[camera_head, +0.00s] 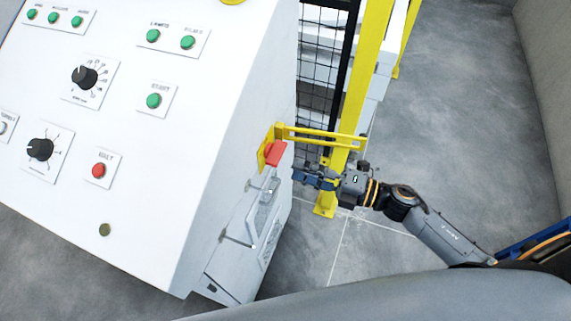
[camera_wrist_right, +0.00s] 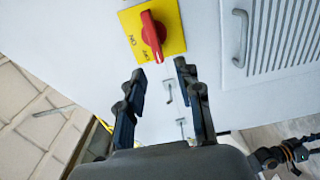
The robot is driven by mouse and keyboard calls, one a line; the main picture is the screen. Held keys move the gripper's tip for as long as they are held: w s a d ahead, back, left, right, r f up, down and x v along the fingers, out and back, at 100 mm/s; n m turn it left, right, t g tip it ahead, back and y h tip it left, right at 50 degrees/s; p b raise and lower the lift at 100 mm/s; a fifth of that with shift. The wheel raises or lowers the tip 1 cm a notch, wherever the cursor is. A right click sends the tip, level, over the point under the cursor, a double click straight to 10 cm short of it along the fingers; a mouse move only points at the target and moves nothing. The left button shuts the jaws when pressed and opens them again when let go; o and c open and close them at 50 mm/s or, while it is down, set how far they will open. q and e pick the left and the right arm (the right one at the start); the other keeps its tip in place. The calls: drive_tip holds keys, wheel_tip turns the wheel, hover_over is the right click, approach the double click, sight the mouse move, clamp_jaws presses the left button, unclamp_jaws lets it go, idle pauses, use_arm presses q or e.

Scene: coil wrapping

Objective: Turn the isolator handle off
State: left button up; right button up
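The isolator handle (camera_head: 274,153) is a red knob on a yellow plate, on the right side wall of the white control cabinet (camera_head: 215,130). In the right wrist view the red handle (camera_wrist_right: 153,36) sits on its yellow plate (camera_wrist_right: 171,15), lying along the plate's length with a slight tilt. Lettering shows on the plate. My right gripper (camera_head: 299,172) is just right of the handle in the head view. In the right wrist view my right gripper (camera_wrist_right: 158,75) is open and empty, its fingers below the handle and apart from it.
A yellow bracket (camera_head: 325,138) juts from beside the handle towards a yellow post (camera_head: 362,80) close to my right gripper. Black mesh fencing (camera_head: 312,70) stands behind. A vented panel with a metal handle (camera_wrist_right: 240,38) is right of the isolator. Grey floor (camera_head: 450,100) is open at right.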

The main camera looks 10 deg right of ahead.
drive_tip(key=v, duration=0.6)
idle(0.4)
